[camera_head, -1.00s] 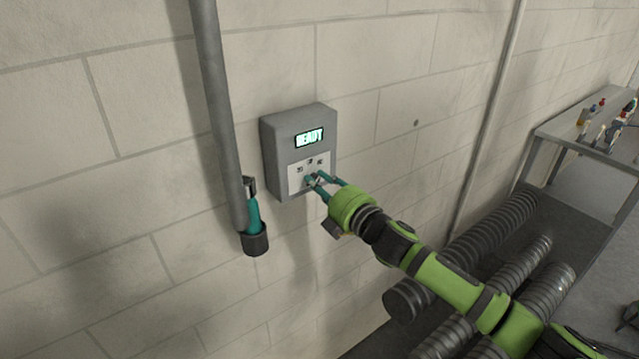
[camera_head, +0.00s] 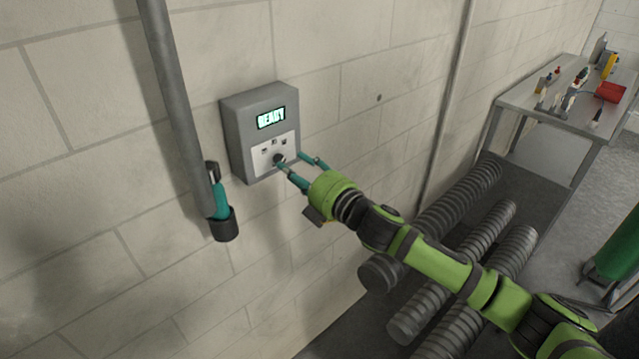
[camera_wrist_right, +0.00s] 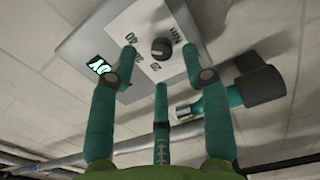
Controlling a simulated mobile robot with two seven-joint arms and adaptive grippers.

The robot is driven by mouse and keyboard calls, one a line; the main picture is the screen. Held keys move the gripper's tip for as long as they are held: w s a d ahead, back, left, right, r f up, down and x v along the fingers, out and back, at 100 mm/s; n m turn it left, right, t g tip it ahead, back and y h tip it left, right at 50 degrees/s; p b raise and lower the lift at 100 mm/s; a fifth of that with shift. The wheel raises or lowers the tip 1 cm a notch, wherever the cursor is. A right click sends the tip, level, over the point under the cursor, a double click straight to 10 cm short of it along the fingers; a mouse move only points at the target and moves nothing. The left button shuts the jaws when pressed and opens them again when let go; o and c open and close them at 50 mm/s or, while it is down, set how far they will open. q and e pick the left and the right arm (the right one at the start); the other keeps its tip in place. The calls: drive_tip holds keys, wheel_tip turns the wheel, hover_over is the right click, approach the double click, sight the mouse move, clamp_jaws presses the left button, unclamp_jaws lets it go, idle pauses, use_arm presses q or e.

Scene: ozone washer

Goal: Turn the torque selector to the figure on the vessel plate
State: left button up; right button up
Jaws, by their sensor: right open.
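The grey control box (camera_head: 240,150) is on the block wall, its lit display (camera_head: 271,117) reading READY. Its white panel carries the dark round torque selector (camera_head: 279,158), which also shows in the right wrist view (camera_wrist_right: 162,48). I see no readable vessel plate. My left gripper is not in view.
A grey pipe (camera_head: 172,95) with a teal-handled fitting (camera_head: 219,201) runs left of the box. Ribbed hoses (camera_head: 455,215) lie below right. A bench (camera_head: 515,103) with small items stands at the back right, and a green cylinder (camera_head: 617,248) at the right edge.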

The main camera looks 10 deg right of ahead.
drive_tip(key=v, duration=0.8)
drive_tip(key=shift+s+d, duration=0.15)
drive_tip(key=shift+d, duration=0.1)
drive_tip(key=d+f+m+g+h+b, duration=0.15)
drive_tip(key=d+f+m+h, duration=0.35)
drive_tip(key=f, duration=1.2)
drive_tip(key=d+f+m+g+h+b, duration=0.1)
drive_tip(key=d+f+m+h+b, duration=0.35)
drive_tip(key=f, duration=1.25)
drive_tip(key=s+d+f+m+g, duration=0.2)
drive_tip(key=s+d+f+m, duration=0.1)
drive_tip(key=s+f, duration=0.55)
drive_tip(key=s+d+f+m+g, duration=0.25)
drive_tip(key=s+f+m, duration=0.2)
drive_tip(key=f, duration=0.75)
drive_tip(key=s+f+m+g+b, duration=0.1)
drive_tip(key=s+f, duration=0.5)
drive_tip(key=s, duration=0.6)
drive_tip(key=s+f+m+g+b, duration=0.1)
drive_tip(key=s+f, duration=0.5)
drive_tip(key=s, duration=0.6)
drive_tip(key=s+f+m+g+h+b, duration=0.1)
drive_tip(key=s+f, duration=0.5)
drive_tip(key=s, duration=0.6)
drive_tip(key=m+g+b, duration=0.1)
drive_tip(key=m+g, duration=0.1)
drive_tip(key=g, duration=0.1)
drive_tip(key=shift+s+m+g, duration=0.3)
drive_tip(key=shift+s, duration=0.1)
